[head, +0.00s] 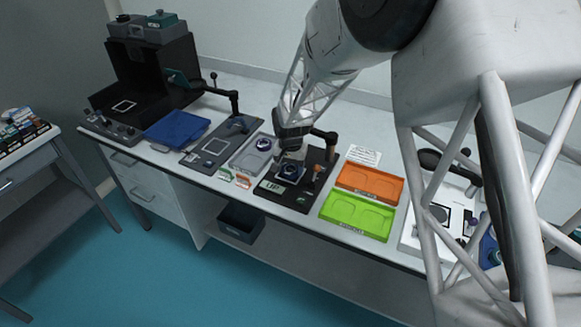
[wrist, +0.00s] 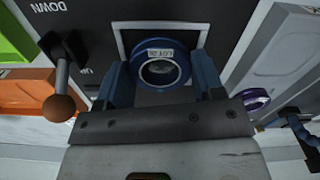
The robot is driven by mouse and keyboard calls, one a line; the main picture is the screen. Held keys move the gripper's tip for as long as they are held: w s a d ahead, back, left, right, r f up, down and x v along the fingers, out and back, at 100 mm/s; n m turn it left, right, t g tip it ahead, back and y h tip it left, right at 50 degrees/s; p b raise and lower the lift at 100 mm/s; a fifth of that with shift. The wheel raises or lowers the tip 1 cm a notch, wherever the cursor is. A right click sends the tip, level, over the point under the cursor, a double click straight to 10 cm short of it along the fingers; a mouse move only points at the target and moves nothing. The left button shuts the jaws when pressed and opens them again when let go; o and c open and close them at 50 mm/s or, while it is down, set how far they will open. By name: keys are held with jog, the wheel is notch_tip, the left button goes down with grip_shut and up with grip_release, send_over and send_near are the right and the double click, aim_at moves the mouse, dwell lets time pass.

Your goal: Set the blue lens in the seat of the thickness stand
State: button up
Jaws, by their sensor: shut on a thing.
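The blue lens (wrist: 180,82) is a blue ring with a small "LOT" label and clear glass in its middle. My gripper (wrist: 163,76) is shut on it, with a blue finger at each side. In the head view my gripper (head: 291,165) is low over a black stand (head: 268,199) marked "UP" and "DOWN", and the lens (head: 290,174) shows beneath it. In the wrist view a pale square outline on the stand (wrist: 95,18) lies behind the lens. The lens hides most of the area inside that outline, so I cannot tell whether it touches the stand.
A lever with a brown knob (wrist: 59,107) stands beside my gripper. Left of the stand, a grey tray (head: 243,162) holds a purple-rimmed lens (head: 264,143). Orange (head: 352,187) and green (head: 338,207) trays lie to the right. A grey plate (head: 196,157) with a square outline is further left.

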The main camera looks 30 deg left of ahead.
aim_at(291, 169)
dwell(0.3)
jog(key=o, duration=0.9)
jog(key=shift+f, duration=0.1)
jog(key=shift+o, duration=0.2)
notch_tip(291, 169, up, 12)
dwell(1.0)
